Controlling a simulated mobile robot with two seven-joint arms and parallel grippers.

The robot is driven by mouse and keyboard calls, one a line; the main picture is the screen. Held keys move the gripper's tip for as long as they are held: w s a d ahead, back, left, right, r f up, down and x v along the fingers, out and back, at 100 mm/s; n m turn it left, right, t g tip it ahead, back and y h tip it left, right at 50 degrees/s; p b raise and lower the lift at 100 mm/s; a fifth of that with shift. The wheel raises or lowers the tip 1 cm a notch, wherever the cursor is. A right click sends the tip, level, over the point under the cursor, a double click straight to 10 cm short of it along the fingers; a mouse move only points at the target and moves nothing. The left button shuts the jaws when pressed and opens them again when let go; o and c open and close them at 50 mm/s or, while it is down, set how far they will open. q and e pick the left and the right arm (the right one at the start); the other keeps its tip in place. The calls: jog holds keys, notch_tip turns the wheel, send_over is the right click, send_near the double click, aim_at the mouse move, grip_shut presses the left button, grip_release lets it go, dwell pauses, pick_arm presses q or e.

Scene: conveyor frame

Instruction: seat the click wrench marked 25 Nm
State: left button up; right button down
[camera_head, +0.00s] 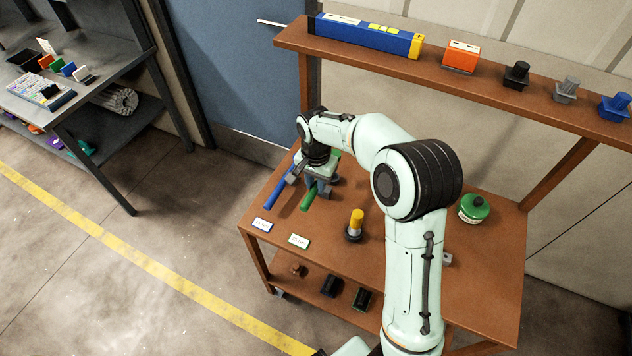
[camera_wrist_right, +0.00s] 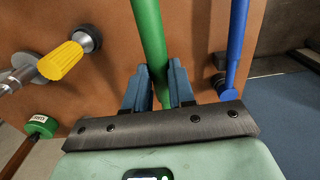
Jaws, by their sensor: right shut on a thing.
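A wrench with a green handle (camera_head: 307,199) is at the left end of the brown bench, and it also shows in the right wrist view (camera_wrist_right: 147,38). My right gripper (camera_head: 318,184) reaches down over it; in the wrist view its blue fingers (camera_wrist_right: 157,88) are shut around the green handle. A wrench with a blue handle (camera_head: 277,196) is beside it, apart from the fingers, and shows at right in the wrist view (camera_wrist_right: 236,45). Their heads are hidden behind my arm. The label text is too small to read. My left gripper is not in view.
A blue-edged card (camera_head: 262,225) and a green-edged card (camera_head: 299,241) lie at the bench's front edge. A yellow-topped knob (camera_head: 356,222) and a green-lidded jar (camera_head: 474,208) stand on the bench. A raised shelf (camera_head: 480,83) behind holds several items.

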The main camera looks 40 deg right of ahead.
jog(key=shift+f+b, duration=1)
jog(key=shift+f, duration=1.3)
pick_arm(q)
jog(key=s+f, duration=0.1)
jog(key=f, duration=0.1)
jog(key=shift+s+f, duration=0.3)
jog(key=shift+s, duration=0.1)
pick_arm(e)
jog(key=shift+r, duration=0.1)
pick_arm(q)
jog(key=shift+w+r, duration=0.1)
pick_arm(e)
jog(key=shift+f, duration=0.2)
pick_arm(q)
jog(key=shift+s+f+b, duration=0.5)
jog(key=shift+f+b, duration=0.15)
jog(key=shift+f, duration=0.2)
pick_arm(e)
jog(key=shift+f, duration=1.3)
jog(key=c, duration=0.9)
grip_release()
